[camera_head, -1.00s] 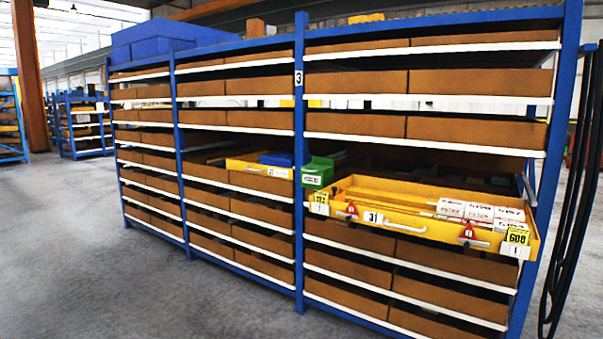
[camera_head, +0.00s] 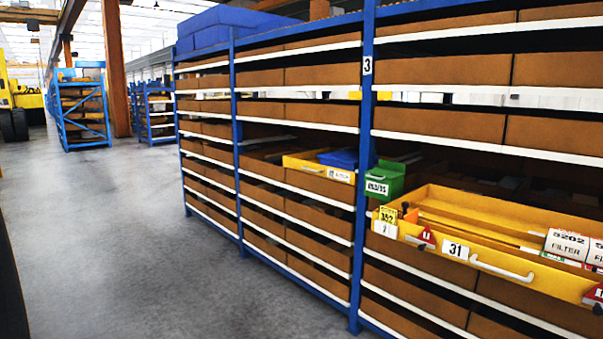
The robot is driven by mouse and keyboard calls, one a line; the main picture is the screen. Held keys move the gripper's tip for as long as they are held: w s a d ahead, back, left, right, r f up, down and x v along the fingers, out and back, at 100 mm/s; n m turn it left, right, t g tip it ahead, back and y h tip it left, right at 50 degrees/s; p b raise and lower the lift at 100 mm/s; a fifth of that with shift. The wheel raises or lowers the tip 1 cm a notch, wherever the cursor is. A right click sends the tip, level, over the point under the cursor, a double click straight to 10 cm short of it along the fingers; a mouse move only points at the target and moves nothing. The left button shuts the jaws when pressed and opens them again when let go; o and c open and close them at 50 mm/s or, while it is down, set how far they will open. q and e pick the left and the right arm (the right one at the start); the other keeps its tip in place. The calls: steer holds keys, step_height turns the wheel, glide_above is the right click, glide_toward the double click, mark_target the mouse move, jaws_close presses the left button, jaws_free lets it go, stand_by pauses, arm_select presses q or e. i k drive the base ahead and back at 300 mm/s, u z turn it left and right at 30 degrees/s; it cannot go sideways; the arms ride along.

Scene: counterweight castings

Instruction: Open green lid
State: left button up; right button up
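No clear green lid shows. A small green bin (camera_head: 384,182) with a white label stands on the shelf just right of the blue upright marked 3; I cannot tell whether it has a lid. A yellow drawer (camera_head: 440,243) labelled 31 sticks out to its right, holding white filter boxes (camera_head: 567,244). A smaller yellow tray (camera_head: 310,168) with a blue bin (camera_head: 339,158) sits left of the upright. Neither of my grippers is in view.
A long blue shelf rack (camera_head: 366,120) with brown boxes fills the right. Grey floor (camera_head: 110,240) is open on the left. Another blue rack (camera_head: 82,110) and a yellow vehicle (camera_head: 22,103) stand farther back.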

mark_target(383, 173)
steer(key=u, duration=0.25)
steer(key=i, duration=2.1)
steer(key=z, duration=0.5)
